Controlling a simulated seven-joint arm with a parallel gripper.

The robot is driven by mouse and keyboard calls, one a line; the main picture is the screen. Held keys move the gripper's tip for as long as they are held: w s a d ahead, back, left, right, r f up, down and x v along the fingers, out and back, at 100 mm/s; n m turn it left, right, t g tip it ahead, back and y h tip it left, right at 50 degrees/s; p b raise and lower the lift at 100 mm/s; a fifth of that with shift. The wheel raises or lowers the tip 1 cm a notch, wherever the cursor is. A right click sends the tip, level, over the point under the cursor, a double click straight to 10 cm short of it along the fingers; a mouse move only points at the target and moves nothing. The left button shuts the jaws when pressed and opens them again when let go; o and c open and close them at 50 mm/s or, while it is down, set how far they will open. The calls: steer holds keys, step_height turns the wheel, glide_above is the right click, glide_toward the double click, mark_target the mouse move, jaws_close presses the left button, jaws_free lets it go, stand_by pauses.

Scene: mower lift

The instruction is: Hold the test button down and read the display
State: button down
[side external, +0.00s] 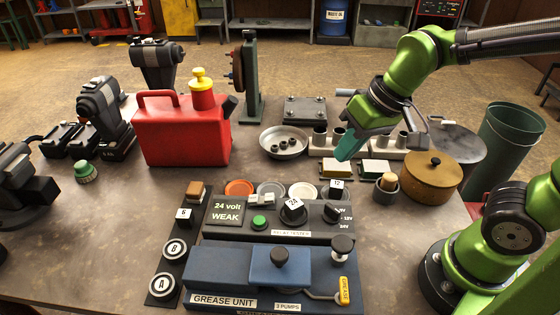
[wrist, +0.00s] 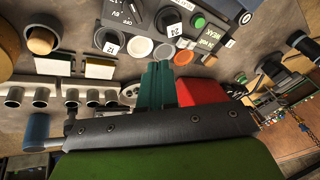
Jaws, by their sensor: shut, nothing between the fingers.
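The grey tester (side external: 320,233) sits mid-table behind the blue grease unit. Its dark display (side external: 227,212) reads "24 volt WEAK" in the side view. A green button (side external: 259,222) sits just right of the display, with nothing touching it. My gripper (side external: 347,146), with teal fingers, is raised behind and to the right of the tester, apart from the button. It is shut and empty. The wrist view shows the fingers (wrist: 155,86) together, with the green button (wrist: 198,22) beyond them.
The blue grease unit (side external: 235,268) stands in front of the tester. A red fuel can (side external: 185,130) is at left. A silver bowl (side external: 283,143), a brown lidded pot (side external: 432,172) and small boxes surround my gripper. Several coloured discs line the tester's back edge.

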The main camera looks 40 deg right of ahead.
steer(key=s+d+r+m+t, duration=0.2)
steer(key=s+d+r+t, duration=0.1)
steer(key=d+r, duration=0.1)
steer(key=shift+s+d, duration=0.3)
steer(key=shift+d, duration=0.25)
steer(key=c, duration=1.8)
jaws_free()
